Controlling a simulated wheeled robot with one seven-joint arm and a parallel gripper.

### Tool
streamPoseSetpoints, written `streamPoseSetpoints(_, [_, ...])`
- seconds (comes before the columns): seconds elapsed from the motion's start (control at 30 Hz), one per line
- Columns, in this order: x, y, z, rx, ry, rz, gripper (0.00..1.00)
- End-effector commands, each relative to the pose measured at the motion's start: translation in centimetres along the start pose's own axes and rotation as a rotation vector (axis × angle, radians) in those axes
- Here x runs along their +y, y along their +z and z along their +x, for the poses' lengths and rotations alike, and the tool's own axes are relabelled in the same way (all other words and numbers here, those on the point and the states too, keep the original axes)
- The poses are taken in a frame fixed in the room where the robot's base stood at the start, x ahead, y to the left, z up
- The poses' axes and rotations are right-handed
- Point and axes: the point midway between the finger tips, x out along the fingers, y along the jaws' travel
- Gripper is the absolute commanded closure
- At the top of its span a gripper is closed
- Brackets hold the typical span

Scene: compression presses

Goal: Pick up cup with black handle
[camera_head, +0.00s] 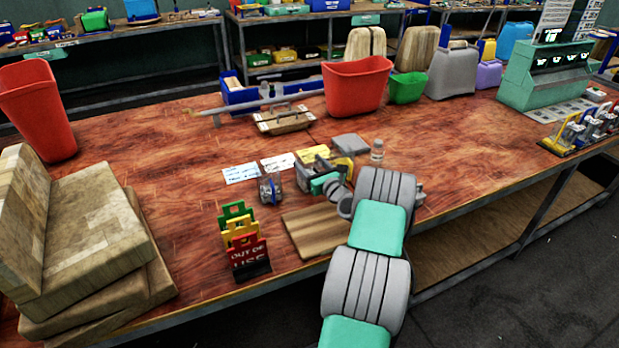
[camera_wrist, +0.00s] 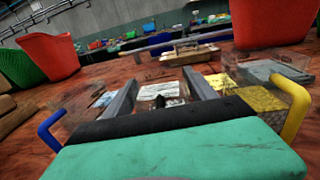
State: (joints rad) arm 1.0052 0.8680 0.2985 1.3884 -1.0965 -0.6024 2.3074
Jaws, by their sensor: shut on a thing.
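My gripper (camera_wrist: 160,78) reaches over the table with its two grey fingers on either side of a small dark part (camera_wrist: 174,101), which looks like the black handle. The clear body of that cup is hard to make out. In the head view my gripper (camera_head: 318,183) is at the cup group, and my arm hides much of what it holds. A clear cup with a blue handle (camera_head: 270,188) stands to its left; its handle (camera_wrist: 48,130) also shows in the wrist view. A cup with a yellow handle (camera_wrist: 297,105) is at the right.
White and yellow cards (camera_head: 240,173) lie behind the cups. A wooden board (camera_head: 305,232) and a stack of coloured signs (camera_head: 240,240) are in front. A red bin (camera_head: 357,88) stands behind. The table's left middle is clear.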

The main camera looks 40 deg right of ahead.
Motion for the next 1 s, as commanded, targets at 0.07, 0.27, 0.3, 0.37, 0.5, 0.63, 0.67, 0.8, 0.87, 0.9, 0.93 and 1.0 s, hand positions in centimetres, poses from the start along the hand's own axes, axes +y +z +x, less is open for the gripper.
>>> streamPoseSetpoints(0.07, [0.0, 0.0, 0.0, 0.0, 0.0, 0.0, 0.72])
streamPoseSetpoints(0.27, [0.0, 0.0, 0.0, 0.0, 0.0, 0.0, 0.88])
streamPoseSetpoints(0.3, [0.0, 0.0, 0.0, 0.0, 0.0, 0.0, 0.92])
streamPoseSetpoints(0.37, [0.0, 0.0, 0.0, 0.0, 0.0, 0.0, 0.97])
streamPoseSetpoints(0.5, [0.0, 0.1, 0.0, -0.001, 0.0, -0.001, 1.0])
streamPoseSetpoints(0.63, [0.0, 0.1, 0.0, -0.001, 0.0, -0.001, 1.0])
streamPoseSetpoints(0.67, [0.0, 0.1, 0.0, -0.001, 0.0, -0.001, 1.0])
streamPoseSetpoints(0.8, [0.0, 0.3, 0.0, -0.001, 0.0, -0.001, 1.0])
streamPoseSetpoints(0.87, [0.0, 0.5, 0.0, -0.001, 0.0, -0.002, 1.0])
streamPoseSetpoints(0.9, [0.0, 0.7, 0.0, -0.001, 0.0, -0.002, 1.0])
streamPoseSetpoints(0.93, [0.0, 0.9, 0.0, -0.001, 0.0, -0.002, 1.0])
streamPoseSetpoints(1.0, [0.0, 1.5, 0.0, -0.001, 0.0, -0.002, 1.0])
